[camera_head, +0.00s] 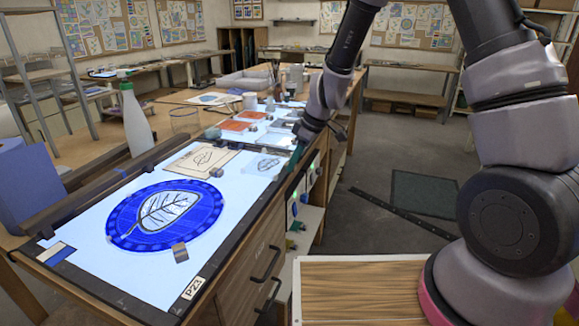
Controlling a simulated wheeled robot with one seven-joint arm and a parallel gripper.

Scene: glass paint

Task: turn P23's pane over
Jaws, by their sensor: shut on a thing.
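The P23 label (194,287) is at the near right corner of a bright light table (85,260). A round blue pane (127,229) with a pale, dark-veined leaf in its middle lies flat on that table. My gripper (297,148) is beyond the pane, at the table's far right edge, well apart from it. It is shut on a thin, dark teal piece (295,160), small and partly hidden; I cannot tell what it is. A small leaf drawing (268,165) lies close to the left of my gripper.
A tan sheet (192,162) with a drawing lies beyond the blue pane. A small striped block (180,252) is at the pane's near right rim. Open floor lies to the right.

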